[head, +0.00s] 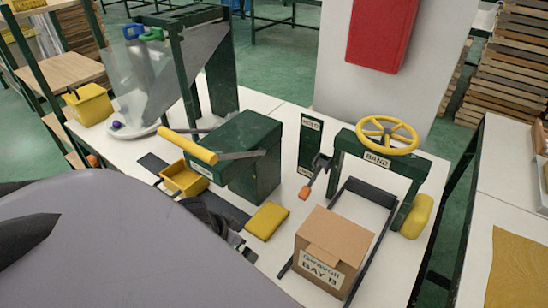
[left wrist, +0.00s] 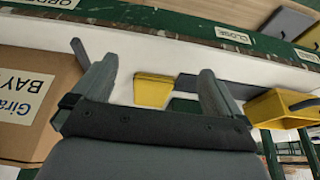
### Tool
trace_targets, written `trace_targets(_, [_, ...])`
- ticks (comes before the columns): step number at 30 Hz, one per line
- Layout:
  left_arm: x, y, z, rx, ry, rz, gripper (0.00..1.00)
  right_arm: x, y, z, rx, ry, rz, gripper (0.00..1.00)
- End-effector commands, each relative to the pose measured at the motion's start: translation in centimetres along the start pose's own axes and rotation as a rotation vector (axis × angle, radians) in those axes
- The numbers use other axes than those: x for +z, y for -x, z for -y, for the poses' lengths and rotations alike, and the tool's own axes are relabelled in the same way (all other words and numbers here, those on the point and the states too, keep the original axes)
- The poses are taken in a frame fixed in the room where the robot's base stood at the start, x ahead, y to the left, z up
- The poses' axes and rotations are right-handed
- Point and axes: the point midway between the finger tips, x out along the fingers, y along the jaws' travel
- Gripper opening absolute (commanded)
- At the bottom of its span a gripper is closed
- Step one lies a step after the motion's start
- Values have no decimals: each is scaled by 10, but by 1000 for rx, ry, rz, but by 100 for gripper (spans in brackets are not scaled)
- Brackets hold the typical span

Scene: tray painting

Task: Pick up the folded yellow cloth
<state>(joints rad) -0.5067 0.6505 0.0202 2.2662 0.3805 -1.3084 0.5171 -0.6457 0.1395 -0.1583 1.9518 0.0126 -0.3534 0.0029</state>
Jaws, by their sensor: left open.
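The folded yellow cloth (head: 267,221) lies flat on the white bench, between the green press and the cardboard box. It also shows in the left wrist view (left wrist: 153,91), in the gap between my two fingers and beyond them. My left gripper (left wrist: 155,72) is open with nothing between its fingers. In the head view the left gripper (head: 236,236) is beside the cloth, on its left, partly hidden by my grey arm. I cannot tell its exact height over the bench. My right gripper is not in view.
A banding frame with a yellow wheel (head: 387,134) stands at the right.

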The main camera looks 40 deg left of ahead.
Motion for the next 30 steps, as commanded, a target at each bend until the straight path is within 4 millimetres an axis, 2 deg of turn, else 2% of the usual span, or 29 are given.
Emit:
trace_targets(15, [-61, -25, 0, 1, 0, -2, 100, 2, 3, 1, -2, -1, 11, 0])
trace_targets(26, [-80, -33, 0, 1, -1, -1, 100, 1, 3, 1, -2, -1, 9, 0])
trace_targets(30, [-93, -39, -1, 2, -1, -2, 100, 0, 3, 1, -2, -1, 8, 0])
